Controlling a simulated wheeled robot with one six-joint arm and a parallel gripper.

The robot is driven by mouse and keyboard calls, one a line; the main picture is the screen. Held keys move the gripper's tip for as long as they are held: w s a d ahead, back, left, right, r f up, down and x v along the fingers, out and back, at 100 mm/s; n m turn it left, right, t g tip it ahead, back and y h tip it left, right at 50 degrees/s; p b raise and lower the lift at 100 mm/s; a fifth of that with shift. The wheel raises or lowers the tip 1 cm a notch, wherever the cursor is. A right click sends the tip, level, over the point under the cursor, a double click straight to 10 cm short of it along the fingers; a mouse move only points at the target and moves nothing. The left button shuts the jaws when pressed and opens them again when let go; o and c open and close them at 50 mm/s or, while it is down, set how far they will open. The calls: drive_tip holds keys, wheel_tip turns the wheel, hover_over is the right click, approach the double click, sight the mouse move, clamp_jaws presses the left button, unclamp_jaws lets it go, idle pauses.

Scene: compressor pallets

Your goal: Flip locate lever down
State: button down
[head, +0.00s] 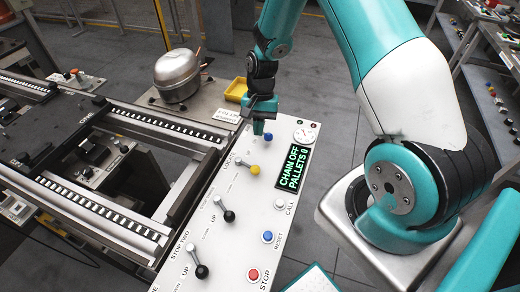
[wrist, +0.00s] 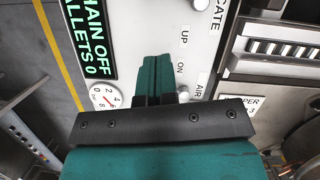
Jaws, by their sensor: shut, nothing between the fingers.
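The locate lever, with a yellow knob (head: 255,170), stands on the white control panel (head: 228,238) in the head view, beside the LOCATE lettering. Its knob leans toward the display side. My gripper (head: 258,128) is shut and empty, pointing down above the panel's far end, close to the blue-knobbed lever (head: 268,136) and apart from the yellow knob. In the wrist view the teal fingers (wrist: 153,78) are together over the panel, near the UP and ON lettering. The yellow knob does not show in the wrist view.
Two black-knobbed levers (head: 228,215) stand nearer on the panel. A display (head: 293,167) reads CHAIN OFF, PALLETS 0, beside a gauge (head: 305,134). Blue reset (head: 267,237) and red stop (head: 253,274) buttons sit at the right edge. A conveyor (head: 150,122) runs along the left.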

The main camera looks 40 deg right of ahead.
sight(248, 167)
drive_tip(key=x, duration=0.3)
drive_tip(key=shift+s+a+f+p, duration=0.15)
drive_tip(key=shift+f+p, duration=0.2)
drive_tip(key=shift+s+a+f+p, duration=0.3)
drive_tip(key=shift+s+a+p, duration=0.1)
drive_tip(key=shift+s+a, duration=0.15)
drive_tip(key=shift+s+a+f+p, duration=0.25)
drive_tip(key=shift+s+a+p, duration=0.1)
drive_tip(key=shift+s+a, duration=0.2)
drive_tip(key=shift+s+a+f, duration=0.25)
drive_tip(key=shift+s, duration=0.1)
drive_tip(key=shift+s+a+m, duration=0.25)
drive_tip(key=shift+m, duration=0.35)
drive_tip(key=shift+s+a, duration=0.2)
drive_tip(key=shift+a, duration=0.25)
drive_tip(key=shift+w+d, duration=0.1)
